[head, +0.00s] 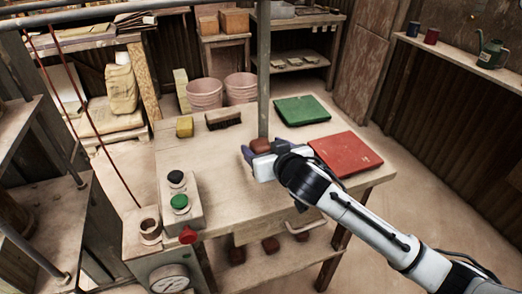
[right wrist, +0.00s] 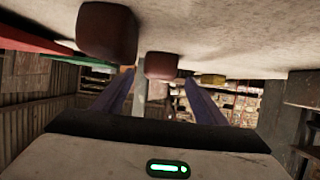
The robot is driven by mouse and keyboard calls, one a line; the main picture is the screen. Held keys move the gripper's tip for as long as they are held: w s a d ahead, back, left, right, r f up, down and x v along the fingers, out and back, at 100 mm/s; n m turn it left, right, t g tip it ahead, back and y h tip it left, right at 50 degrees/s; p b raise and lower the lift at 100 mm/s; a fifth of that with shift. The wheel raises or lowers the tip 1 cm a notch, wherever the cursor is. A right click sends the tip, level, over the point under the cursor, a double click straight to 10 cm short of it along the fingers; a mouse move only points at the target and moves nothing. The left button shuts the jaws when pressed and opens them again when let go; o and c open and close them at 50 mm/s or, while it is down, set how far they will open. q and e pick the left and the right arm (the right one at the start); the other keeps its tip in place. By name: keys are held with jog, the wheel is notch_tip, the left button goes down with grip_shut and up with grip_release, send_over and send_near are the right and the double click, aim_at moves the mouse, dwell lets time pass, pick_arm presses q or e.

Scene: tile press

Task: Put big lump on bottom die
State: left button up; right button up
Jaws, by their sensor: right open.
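A reddish-brown lump (head: 261,145) sits on the table (head: 225,160) just beyond my right gripper (head: 262,155). The right gripper is open, its dark blue fingers spread on both sides of the lump in the head view. In the right wrist view, which looks upside down, one lump (right wrist: 161,66) shows between the open fingers (right wrist: 155,100), farther out. Another lump (right wrist: 106,30) shows nearer and to the left, outside the fingers. I cannot tell which lump is bigger. I cannot make out the bottom die. My left gripper is not in view.
A red board (head: 345,153) and a green board (head: 302,110) lie on the table's right side. A metal post (head: 263,70) stands behind the lump. Several lumps (head: 270,244) lie below.

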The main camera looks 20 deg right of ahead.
aim_at(261, 143)
jog(key=shift+x, duration=1.8)
jog(key=shift+d, duration=0.15)
jog(key=c, duration=1.4)
notch_tip(261, 143, up, 10)
jog(key=shift+c, duration=0.2)
jog(key=w+r+v, duration=0.1)
jog(key=r+v, duration=0.1)
jog(key=v, duration=1.6)
jog(key=shift+s+d+r+p, duration=0.25)
jog(key=shift+s+d+p, duration=0.05)
jog(key=shift+s+d, duration=0.1)
